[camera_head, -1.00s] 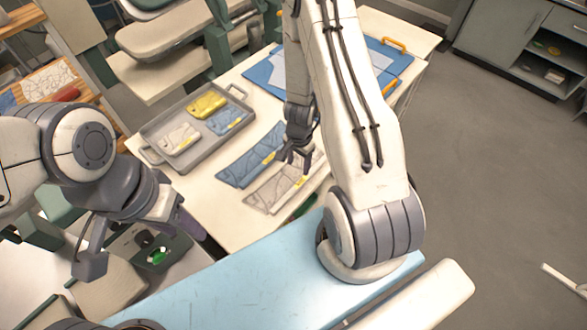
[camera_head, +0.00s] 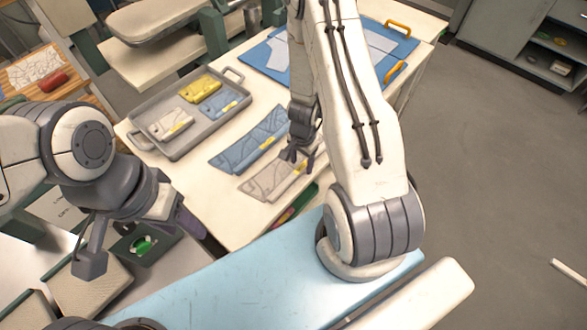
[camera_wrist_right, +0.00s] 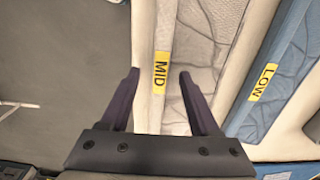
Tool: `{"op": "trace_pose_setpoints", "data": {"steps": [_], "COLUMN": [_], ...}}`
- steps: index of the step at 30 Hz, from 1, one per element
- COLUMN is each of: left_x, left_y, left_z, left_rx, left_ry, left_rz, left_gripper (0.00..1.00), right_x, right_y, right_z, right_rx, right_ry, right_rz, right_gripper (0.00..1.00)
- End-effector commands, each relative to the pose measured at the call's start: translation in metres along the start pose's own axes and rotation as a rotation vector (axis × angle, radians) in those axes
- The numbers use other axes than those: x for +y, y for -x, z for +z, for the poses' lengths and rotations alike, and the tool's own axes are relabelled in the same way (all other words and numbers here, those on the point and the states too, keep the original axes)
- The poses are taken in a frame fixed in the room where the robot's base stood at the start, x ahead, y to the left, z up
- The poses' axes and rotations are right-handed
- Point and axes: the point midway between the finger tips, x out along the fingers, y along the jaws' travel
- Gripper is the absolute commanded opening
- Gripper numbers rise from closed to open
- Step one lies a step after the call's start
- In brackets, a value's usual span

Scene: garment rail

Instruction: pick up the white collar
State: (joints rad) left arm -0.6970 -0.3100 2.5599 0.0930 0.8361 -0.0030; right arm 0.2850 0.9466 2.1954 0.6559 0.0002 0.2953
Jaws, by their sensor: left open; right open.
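A white fabric piece (camera_head: 268,184) with a yellow label lies flat on the cream table. In the right wrist view this white piece (camera_wrist_right: 200,50) has a label reading MID. A second, smaller white piece (camera_head: 168,122) lies in the grey tray. I cannot tell from shape which is the collar. My right gripper (camera_head: 293,156) is open and empty above the far edge of the MID piece. In the wrist view the label lies between the fingertips of my right gripper (camera_wrist_right: 158,76). My left gripper (camera_head: 140,238) is open and empty, away from the pieces.
A blue piece (camera_head: 248,140), labelled LOW in the wrist view (camera_wrist_right: 285,75), lies beside the white one. The grey tray (camera_head: 150,143) also holds yellow (camera_head: 200,88) and blue (camera_head: 219,104) pieces. A blue mat (camera_head: 262,68) lies at the back. A light-blue surface (camera_head: 230,278) is nearest.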

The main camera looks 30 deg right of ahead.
Motion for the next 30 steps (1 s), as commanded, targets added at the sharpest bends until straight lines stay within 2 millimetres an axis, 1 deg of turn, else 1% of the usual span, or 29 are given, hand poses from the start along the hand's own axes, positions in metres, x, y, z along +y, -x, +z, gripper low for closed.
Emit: {"op": "trace_pose_setpoints", "data": {"steps": [1, 3, 10, 11, 12, 14, 15, 16, 25, 30], "left_x": [-0.0009, -0.0011, -0.0009, -0.0009, -0.0009, -0.0009, -0.0009, -0.0009, -0.0009, -0.0004], "left_y": [-0.0116, -0.0147, -0.0127, -0.0126, -0.0126, -0.0126, -0.0126, -0.0126, -0.0122, -0.006], "left_z": [0.0007, 0.0009, 0.0007, 0.0007, 0.0007, 0.0007, 0.0007, 0.0007, 0.0007, 0.0003], "left_rx": [0.0, 0.0, 0.0, 0.0, 0.0, 0.0, 0.0, 0.0, 0.0, 0.0], "left_ry": [0.001, 0.002, 0.003, 0.003, 0.003, 0.003, 0.003, 0.003, 0.002, 0.002], "left_rz": [0.0, 0.0, 0.0, 0.0, 0.0, 0.0, 0.0, 0.0, 0.0, 0.0], "left_gripper": [0.5, 0.5, 0.5, 0.5, 0.5, 0.5, 0.5, 0.5, 0.5, 0.5], "right_x": [-0.0002, -0.0003, -0.0003, -0.0003, -0.0003, -0.0003, -0.0003, -0.0003, -0.0004, -0.0004], "right_y": [-0.0114, -0.0143, -0.0123, -0.0122, -0.0122, -0.0122, -0.0122, -0.0122, -0.0118, -0.0055], "right_z": [0.0002, 0.0001, 0.0002, 0.0002, 0.0002, 0.0002, 0.0002, 0.0002, 0.0002, 0.0002], "right_rx": [0.0, 0.001, 0.001, 0.0, 0.0, 0.001, 0.001, 0.001, 0.001, 0.001], "right_ry": [0.001, 0.001, 0.001, 0.001, 0.001, 0.001, 0.001, 0.001, 0.001, 0.001], "right_rz": [0.0, -0.001, -0.001, -0.001, -0.001, -0.001, -0.001, -0.001, -0.001, -0.001], "right_gripper": [0.62, 0.62, 0.62, 0.59, 0.43, 0.2, 0.05, 0.0, 0.0, 0.0]}}
